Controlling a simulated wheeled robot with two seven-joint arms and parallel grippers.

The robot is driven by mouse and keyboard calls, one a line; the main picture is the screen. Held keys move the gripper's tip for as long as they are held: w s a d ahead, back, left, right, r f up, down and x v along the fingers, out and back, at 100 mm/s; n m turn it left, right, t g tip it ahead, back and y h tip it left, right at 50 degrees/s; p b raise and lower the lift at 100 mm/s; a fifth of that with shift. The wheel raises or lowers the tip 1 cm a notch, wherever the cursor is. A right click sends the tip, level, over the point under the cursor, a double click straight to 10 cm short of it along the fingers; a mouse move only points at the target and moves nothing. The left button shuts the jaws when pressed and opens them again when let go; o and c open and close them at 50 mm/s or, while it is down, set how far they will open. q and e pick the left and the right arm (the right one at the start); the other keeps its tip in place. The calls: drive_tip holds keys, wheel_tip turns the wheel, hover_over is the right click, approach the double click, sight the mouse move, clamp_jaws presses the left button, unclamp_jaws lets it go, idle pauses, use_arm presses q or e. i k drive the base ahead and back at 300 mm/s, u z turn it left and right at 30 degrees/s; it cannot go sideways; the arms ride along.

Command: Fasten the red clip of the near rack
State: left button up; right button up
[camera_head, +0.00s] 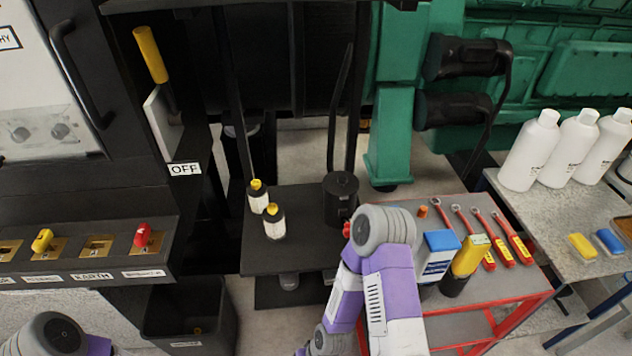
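A red clip-like piece (143,235) stands upright on a brass plate in the dark shelf at the left. A similar yellow piece (42,240) stands on another plate further left. A small red part (347,230) also shows beside the black canister (341,198), partly behind my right arm; I cannot tell what it is. Which red piece belongs to the near rack is not clear. My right arm rises from the bottom middle, and its gripper is not visible. Only a joint of my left arm shows at the bottom left; its gripper is out of view.
A black platform (295,258) holds two yellow-capped bottles (273,221). A red cart (530,287) carries red-handled wrenches (476,240), a blue-and-white container (437,256) and a yellow-and-black item (467,259). White bottles (530,150) stand on a table at right. A dark bin (190,325) sits below the shelf.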

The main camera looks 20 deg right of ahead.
sight(346, 231)
drive_tip(key=z, duration=0.75)
drive_tip(key=k, duration=0.2)
drive_tip(key=z, duration=0.55)
drive_tip(key=i, duration=0.25)
drive_tip(key=u, duration=0.2)
drive_tip(key=k, duration=0.45)
drive_tip(key=u, duration=0.3)
drive_tip(key=i, duration=0.45)
drive_tip(key=z, duration=0.5)
